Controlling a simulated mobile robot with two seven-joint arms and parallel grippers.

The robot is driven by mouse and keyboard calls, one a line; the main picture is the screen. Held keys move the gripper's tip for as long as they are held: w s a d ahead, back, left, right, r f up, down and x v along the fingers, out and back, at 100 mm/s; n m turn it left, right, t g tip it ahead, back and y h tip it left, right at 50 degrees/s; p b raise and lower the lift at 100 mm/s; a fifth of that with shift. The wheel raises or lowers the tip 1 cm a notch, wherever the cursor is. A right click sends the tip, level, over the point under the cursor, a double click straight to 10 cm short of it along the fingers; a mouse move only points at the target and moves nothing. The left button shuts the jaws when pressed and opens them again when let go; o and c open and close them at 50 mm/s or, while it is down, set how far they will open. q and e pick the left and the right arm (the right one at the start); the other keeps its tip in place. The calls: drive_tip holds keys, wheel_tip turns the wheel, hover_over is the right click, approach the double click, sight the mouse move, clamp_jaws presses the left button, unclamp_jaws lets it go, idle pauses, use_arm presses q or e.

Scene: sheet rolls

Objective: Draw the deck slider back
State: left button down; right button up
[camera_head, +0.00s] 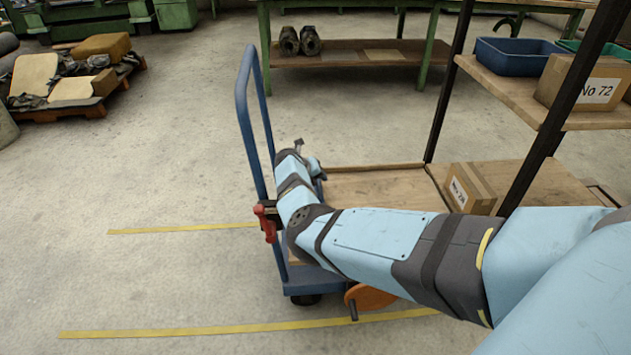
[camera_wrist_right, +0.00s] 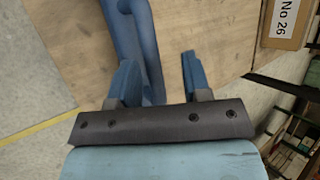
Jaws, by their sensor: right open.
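A blue trolley with an upright push handle (camera_head: 243,100) and a wooden deck stands in the middle of the head view. I cannot tell for sure which part is the deck slider. My right gripper (camera_wrist_right: 157,75) is open, with its two blue fingers over the wooden deck (camera_wrist_right: 85,50). A blue tube (camera_wrist_right: 143,40) runs into the space between the fingers, close to the left finger; I cannot tell whether they touch. My left gripper is not in view.
A red clamp-like part (camera_head: 268,220) sits at the handle's side. An orange disc (camera_head: 368,297) is low by the front edge.

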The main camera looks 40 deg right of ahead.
use_arm(q)
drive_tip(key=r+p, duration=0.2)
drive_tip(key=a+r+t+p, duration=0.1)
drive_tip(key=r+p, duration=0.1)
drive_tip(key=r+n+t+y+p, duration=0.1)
drive_tip(key=p, duration=0.1)
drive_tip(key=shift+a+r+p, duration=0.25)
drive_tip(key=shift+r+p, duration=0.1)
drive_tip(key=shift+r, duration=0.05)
use_arm(e)
wheel_tip(320, 180, up, 18)
drive_tip(key=shift+r, duration=0.25)
